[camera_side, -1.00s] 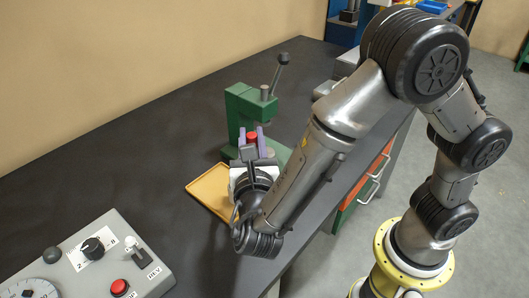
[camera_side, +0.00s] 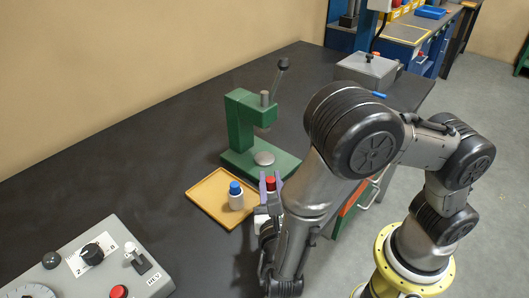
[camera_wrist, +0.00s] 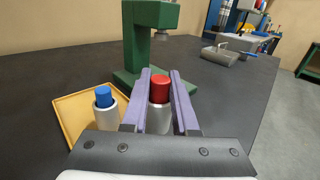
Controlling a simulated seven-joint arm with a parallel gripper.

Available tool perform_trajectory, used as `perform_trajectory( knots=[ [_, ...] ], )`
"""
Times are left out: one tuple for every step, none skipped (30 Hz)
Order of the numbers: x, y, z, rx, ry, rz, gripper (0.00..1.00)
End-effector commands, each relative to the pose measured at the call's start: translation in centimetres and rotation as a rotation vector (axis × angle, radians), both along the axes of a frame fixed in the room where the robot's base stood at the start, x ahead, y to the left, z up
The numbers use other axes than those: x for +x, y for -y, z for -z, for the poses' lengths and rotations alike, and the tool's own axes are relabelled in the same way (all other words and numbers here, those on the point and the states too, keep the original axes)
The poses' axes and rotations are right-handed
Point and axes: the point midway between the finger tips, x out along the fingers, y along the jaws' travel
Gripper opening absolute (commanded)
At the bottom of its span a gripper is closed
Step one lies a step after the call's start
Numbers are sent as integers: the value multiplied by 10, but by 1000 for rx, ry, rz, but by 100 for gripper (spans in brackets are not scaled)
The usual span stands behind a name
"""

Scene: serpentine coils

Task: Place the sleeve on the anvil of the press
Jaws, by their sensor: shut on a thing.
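The green press (camera_side: 243,120) stands upright on the bench, with its round, pale metal anvil (camera_side: 264,158) bare on its base. My gripper (camera_side: 270,178) is shut on a silver cylindrical sleeve with a red top (camera_wrist: 160,92), between two purple fingers. The red top also shows in the side view (camera_side: 270,183). The held sleeve is in front of the press, apart from it, near the tray's right edge; its lower end is hidden. A similar silver sleeve with a blue top (camera_side: 236,198) stands upright on the tan tray (camera_side: 206,190); it also shows in the wrist view (camera_wrist: 105,104).
A grey control box (camera_side: 84,262) with knobs and a red button sits at the near left. The press handle (camera_side: 281,68) sticks up at the back. A grey box (camera_side: 366,70) stands at the far right of the bench. The dark bench left of the press is clear.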

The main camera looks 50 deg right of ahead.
Motion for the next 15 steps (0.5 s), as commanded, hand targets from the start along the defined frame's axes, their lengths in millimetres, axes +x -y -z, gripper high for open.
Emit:
perform_trajectory(
  knots=[
    [5, 7, 1, -1, 1, 7, 0],
    [9, 11, 1, -1, 1, 7, 0],
    [15, 18, 0, -1, 1, 9, 0],
    [20, 23, 0, -1, 0, 10, 0],
    [25, 28, 0, -1, 0, 11, 0],
    [32, 35, 0, -1, 0, 11, 0],
    [37, 40, 0, -1, 0, 10, 0],
    [42, 46, 0, -1, -1, 10, 0],
    [49, 52, 0, -1, -1, 10, 0],
    [54, 57, 0, -1, -1, 10, 0],
    [59, 62, 0, -1, -1, 10, 0],
    [65, 68, 0, 0, 0, 10, 0],
    [70, 73, 0, 0, 0, 9, 0],
    [74, 77, 0, 0, 0, 9, 0],
    [79, 82, 0, 0, 1, 8, 0]
  ],
)
